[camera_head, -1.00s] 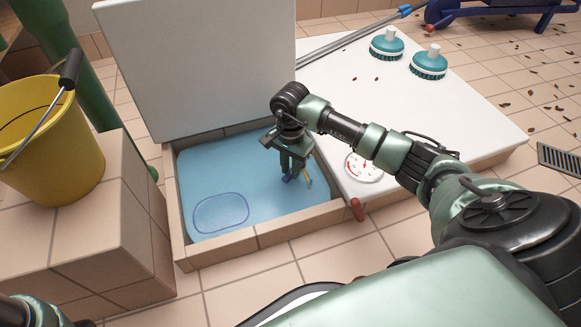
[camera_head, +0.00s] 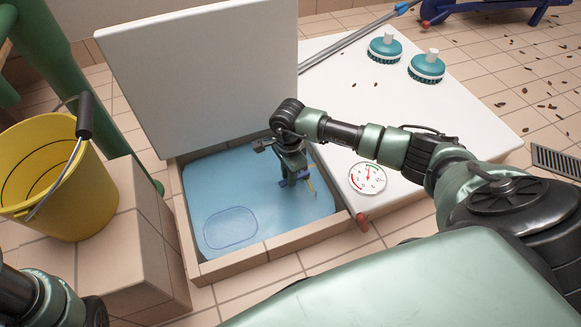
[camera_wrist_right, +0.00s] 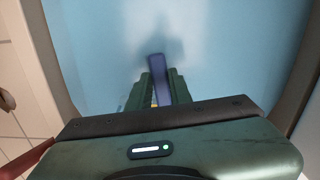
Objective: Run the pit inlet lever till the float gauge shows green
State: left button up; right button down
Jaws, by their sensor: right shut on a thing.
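The pit (camera_head: 264,244) is a tiled basin with pale blue water or lining inside. My right gripper (camera_head: 297,181) reaches down into its right part, shut on a blue lever. In the right wrist view the blue-purple lever (camera_wrist_right: 160,78) stands between the two green fingers (camera_wrist_right: 161,88); its base is hidden. The round white float gauge (camera_head: 368,178) lies on the white slab right of the pit. Its needle points roughly upward, near a small green mark; the exact reading is too small to tell. My left gripper is out of view; only part of that arm shows at lower left.
A red handle (camera_head: 362,222) sits at the pit's right front corner. A raised white lid (camera_head: 200,75) stands behind the pit. A yellow bucket (camera_head: 62,190) stands on a tiled block at left. Two teal brushes (camera_head: 384,47) (camera_head: 427,67) and poles lie on the slab (camera_head: 450,115).

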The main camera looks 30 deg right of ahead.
jog(key=shift+w+m, duration=0.25)
jog(key=shift+m, duration=0.25)
jog(key=shift+w+d+m+p, duration=0.1)
jog(key=shift+w+m+p, duration=0.05)
jog(key=shift+m+p, duration=0.2)
jog(key=shift+w, duration=0.1)
jog(key=c, duration=1.3)
grip_release()
jog(key=shift+r, duration=0.1)
